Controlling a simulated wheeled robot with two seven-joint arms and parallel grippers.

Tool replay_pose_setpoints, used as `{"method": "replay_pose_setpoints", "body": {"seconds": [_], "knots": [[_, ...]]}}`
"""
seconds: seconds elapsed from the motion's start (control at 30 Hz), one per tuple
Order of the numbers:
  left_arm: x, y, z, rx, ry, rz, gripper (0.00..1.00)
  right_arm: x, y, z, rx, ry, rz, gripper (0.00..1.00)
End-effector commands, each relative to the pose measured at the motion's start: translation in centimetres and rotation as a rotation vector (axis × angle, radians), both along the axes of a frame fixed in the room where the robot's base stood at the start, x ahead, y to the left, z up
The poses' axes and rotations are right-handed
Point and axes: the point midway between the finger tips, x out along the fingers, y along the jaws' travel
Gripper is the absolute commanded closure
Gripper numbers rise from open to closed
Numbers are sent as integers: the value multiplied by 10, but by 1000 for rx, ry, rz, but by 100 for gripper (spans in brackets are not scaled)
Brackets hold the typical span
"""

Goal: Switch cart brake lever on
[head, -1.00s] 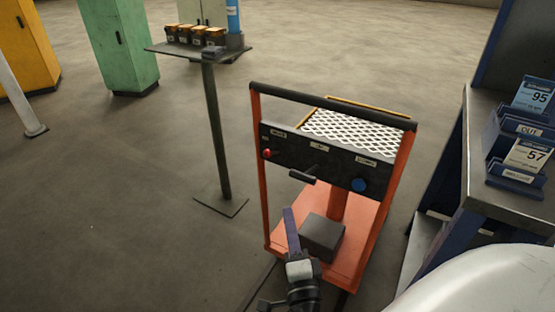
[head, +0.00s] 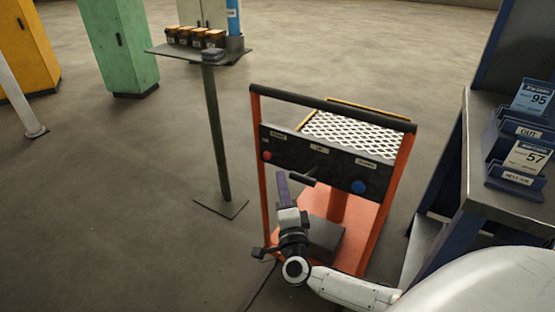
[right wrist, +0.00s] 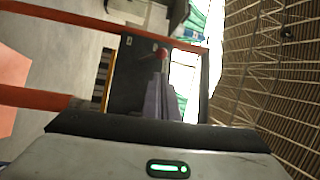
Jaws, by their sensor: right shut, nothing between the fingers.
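The orange cart (head: 375,235) stands right of centre in the head view, with a dark control panel (head: 335,162) on its upright frame. The panel carries a red knob (head: 267,155) at left, a black lever handle (head: 302,180) in the middle and a blue knob (head: 358,187) at right. Their small labels are hard to read, so I cannot tell surely which is the brake lever. In the right wrist view the red knob (right wrist: 161,54) shows beyond the fingertips.
A mesh platform (head: 350,130) is on the cart. A grey block (head: 325,236) sits on its base. A stand (head: 215,130) with several small boxes is at left. A workbench (head: 500,200) with card holders closes in the right side.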

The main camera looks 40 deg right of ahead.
Motion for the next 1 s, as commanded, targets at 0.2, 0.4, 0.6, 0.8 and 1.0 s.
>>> {"method": "replay_pose_setpoints", "body": {"seconds": [0.2, 0.4, 0.6, 0.8, 1.0], "knots": [[-1, 0, -5, 2, 5, -1, 69, 40, -22, 9, -3, -3, -1, 100], [-1, 0, -7, 4, 7, -3, 69, 62, -34, 13, -1, 0, 0, 100], [1, 0, -5, 3, 1, -3, 69, 69, -38, 14, 1, 0, 0, 100], [2, -1, -2, 1, -4, -3, 69, 69, -39, 14, 0, 0, 0, 100], [2, -1, -6, 1, -4, -4, 69, 69, -38, 12, -6, -2, 0, 100]]}}
